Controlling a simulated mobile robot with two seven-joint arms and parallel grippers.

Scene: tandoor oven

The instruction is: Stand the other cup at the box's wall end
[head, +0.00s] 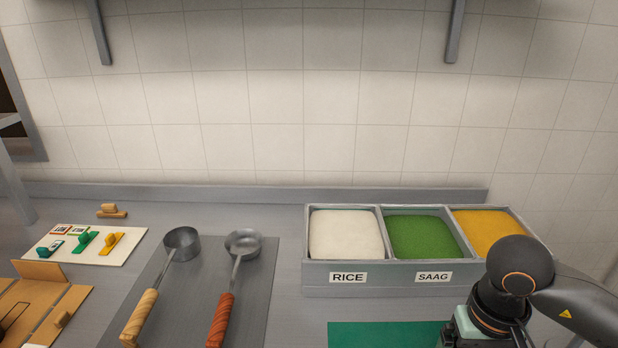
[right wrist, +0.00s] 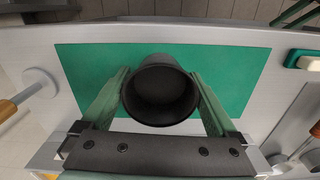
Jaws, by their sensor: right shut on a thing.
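My right gripper (right wrist: 160,80) is shut on a dark round cup (right wrist: 160,92). The cup's open mouth faces the wrist camera, and its inside looks empty. It is over the green mat (right wrist: 240,75); I cannot tell whether its base touches the mat. In the head view the cup and my right fingertips are out of frame, and only part of my right arm shows at the lower right. My left gripper is not in view.
A steel tray (head: 330,284) at the right holds rice, green saag and a yellow food. A grey mat (head: 188,290) bears two ladles with wooden handles. A white board (head: 62,240) with coloured pieces lies behind the box. The tiled wall closes the back.

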